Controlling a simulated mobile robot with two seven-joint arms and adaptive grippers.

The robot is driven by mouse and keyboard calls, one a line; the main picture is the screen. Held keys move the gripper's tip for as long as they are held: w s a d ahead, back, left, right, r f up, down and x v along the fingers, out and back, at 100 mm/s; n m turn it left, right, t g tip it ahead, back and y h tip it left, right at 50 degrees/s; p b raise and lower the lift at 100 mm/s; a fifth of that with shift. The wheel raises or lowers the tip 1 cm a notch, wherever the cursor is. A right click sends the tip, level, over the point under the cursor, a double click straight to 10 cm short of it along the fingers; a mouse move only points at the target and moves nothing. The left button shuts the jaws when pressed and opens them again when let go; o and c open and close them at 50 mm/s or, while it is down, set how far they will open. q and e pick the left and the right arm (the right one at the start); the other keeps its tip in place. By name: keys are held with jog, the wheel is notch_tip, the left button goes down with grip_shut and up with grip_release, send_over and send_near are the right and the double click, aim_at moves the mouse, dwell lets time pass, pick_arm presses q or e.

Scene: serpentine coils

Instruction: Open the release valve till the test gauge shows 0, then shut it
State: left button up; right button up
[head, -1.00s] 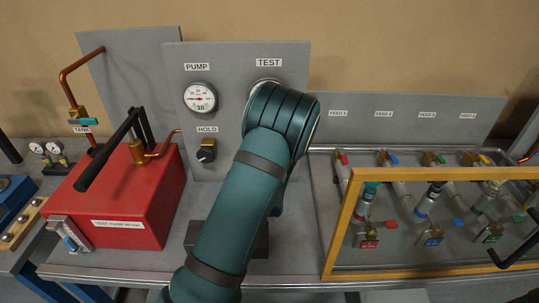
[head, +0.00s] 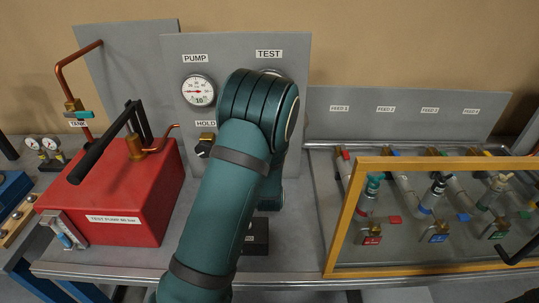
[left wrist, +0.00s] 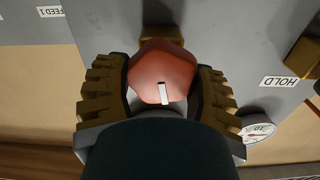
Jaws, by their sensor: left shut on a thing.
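A red faceted knob (left wrist: 160,72) with a white pointer mark is between the fingers of my left gripper (left wrist: 164,66), which is shut on it in the left wrist view. In the head view my left arm covers the knob and the gripper. The test gauge (head: 270,71) is almost wholly hidden behind the arm, below the TEST label (head: 269,54); its reading cannot be seen. The pump gauge (head: 199,91) stands clear to its left on the grey panel (head: 225,55). My right gripper is in neither view.
The HOLD valve (head: 205,146) is close to the left of my arm, partly covered. A red test pump (head: 120,195) with a black lever (head: 105,145) stands at left. A yellow-framed guard (head: 345,215) encloses feed valves at right. A copper pipe (head: 60,70) rises at far left.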

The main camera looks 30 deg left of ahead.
pick_arm(q)
jog(key=n+b, duration=0.2)
jog(key=b, duration=0.2)
jog(key=n+b, duration=0.3)
jog(key=b, duration=0.1)
jog(key=shift+s+a+f, duration=0.1)
jog(key=shift+a+f, duration=0.05)
jog(key=shift+f, duration=0.25)
jog(key=n+b, duration=0.2)
jog(key=b, duration=0.1)
jog(key=shift+n+b, duration=0.3)
jog(key=shift+r+n+b, duration=0.15)
jog(key=shift+n+b, duration=0.95)
jog(key=shift+b, duration=0.05)
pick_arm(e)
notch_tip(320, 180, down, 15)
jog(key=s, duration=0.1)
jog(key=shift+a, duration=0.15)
pick_arm(q)
jog(key=o, duration=1.2)
jog(key=shift+s+r, duration=0.1)
jog(key=shift+r, duration=0.05)
jog(key=v, duration=1.2)
